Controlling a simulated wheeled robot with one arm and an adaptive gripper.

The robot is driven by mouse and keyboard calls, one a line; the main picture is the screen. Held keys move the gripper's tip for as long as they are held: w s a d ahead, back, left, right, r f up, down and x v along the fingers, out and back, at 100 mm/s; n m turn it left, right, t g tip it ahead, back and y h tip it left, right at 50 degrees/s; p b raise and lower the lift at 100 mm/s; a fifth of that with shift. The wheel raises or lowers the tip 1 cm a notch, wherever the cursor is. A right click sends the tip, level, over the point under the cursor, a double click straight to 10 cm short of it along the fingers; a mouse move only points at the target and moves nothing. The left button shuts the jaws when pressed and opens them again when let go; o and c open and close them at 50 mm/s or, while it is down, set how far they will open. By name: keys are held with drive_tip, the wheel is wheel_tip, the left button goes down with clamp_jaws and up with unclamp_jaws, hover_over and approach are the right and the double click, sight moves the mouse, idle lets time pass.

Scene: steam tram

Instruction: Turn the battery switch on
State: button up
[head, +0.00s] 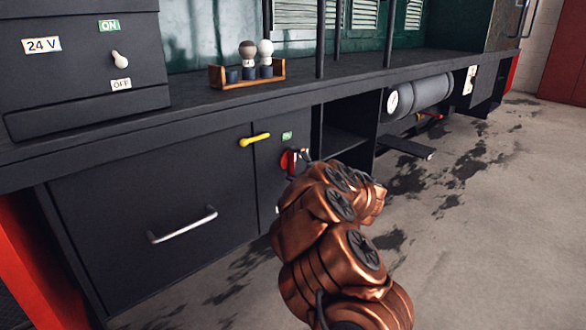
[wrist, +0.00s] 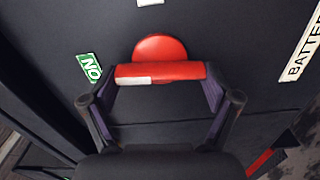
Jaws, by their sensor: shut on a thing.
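The battery switch is a red round base with a red bar handle (wrist: 160,71) that has a white patch near one end. It is on the dark cabinet front, and part of its red shows in the head view (head: 288,160). My gripper (wrist: 160,84) is shut on the handle, with one finger at each end of the bar. In the wrist view the bar lies across the picture. A green ON label (wrist: 89,67) is left of the switch there; in the head view the green label (head: 287,136) is above it. A BATTERY label (wrist: 302,48), partly cut off, is at the right.
A yellow handle (head: 254,140) and a silver drawer handle (head: 182,225) stick out from the cabinet left of my arm. A 24 V panel with a white toggle (head: 119,60) and a small wooden rack (head: 247,75) are above. Open floor (head: 480,220) lies at the right.

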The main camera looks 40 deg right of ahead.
drive_tip(key=shift+n, duration=0.7)
drive_tip(key=o, duration=0.9)
drive_tip(key=shift+s, duration=0.55)
drive_tip(key=s, duration=1.1)
drive_tip(key=shift+a, duration=0.15)
drive_tip(key=shift+w, duration=0.1)
